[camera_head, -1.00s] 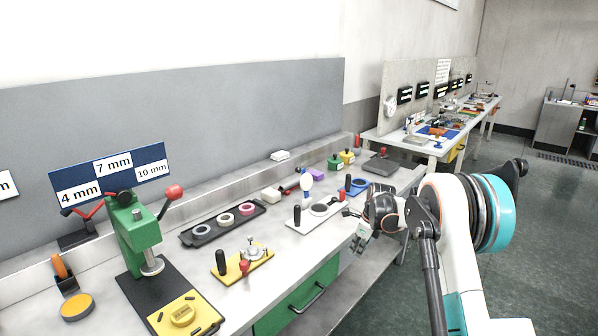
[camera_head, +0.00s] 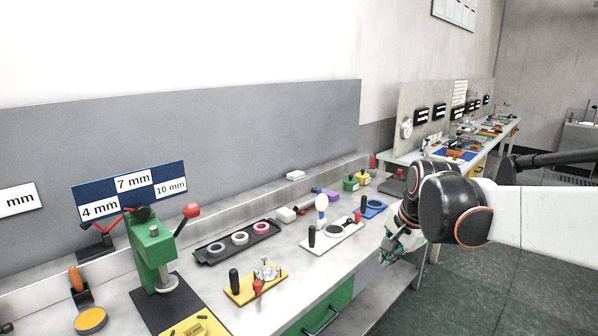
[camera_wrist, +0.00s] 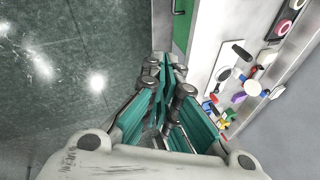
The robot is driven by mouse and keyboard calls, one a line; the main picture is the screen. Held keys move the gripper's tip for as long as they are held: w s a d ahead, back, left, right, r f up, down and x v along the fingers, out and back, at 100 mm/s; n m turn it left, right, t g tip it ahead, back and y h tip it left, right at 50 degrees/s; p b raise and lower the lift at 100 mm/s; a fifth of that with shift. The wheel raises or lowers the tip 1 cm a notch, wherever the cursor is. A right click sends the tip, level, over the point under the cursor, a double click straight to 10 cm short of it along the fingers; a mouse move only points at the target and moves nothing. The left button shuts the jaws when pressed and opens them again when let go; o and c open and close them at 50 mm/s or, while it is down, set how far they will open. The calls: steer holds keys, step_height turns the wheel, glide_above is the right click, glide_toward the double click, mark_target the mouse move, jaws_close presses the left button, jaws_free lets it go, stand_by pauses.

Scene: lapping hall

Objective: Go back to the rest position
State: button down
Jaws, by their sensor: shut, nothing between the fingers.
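My gripper (camera_head: 391,246) hangs beside the front edge of the workbench (camera_head: 306,262), right of the white plate fixture, and holds nothing. In the wrist view its teal fingers (camera_wrist: 163,84) are together with nothing between them. Below them are the bench's edge and the dark green floor (camera_wrist: 70,70). My arm reaches in from the right of the head view and partly hides the gripper.
A green press (camera_head: 153,254) stands on the bench at left. A black tray (camera_head: 236,241) of rings, a yellow fixture (camera_head: 255,284) and a white fixture (camera_head: 333,236) lie along the bench. A second bench (camera_head: 484,158) stands farther back. Floor at right is open.

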steer(key=s+a+f+n+t, duration=0.1)
steer(key=s+n, duration=1)
steer(key=s, duration=1.2)
step_height(320, 180, down, 2)
steer(key=shift+s+n+t+h, duration=0.3)
steer(key=shift+n+t, duration=0.1)
steer(key=shift+t, duration=0.3)
steer(key=shift+a, duration=0.15)
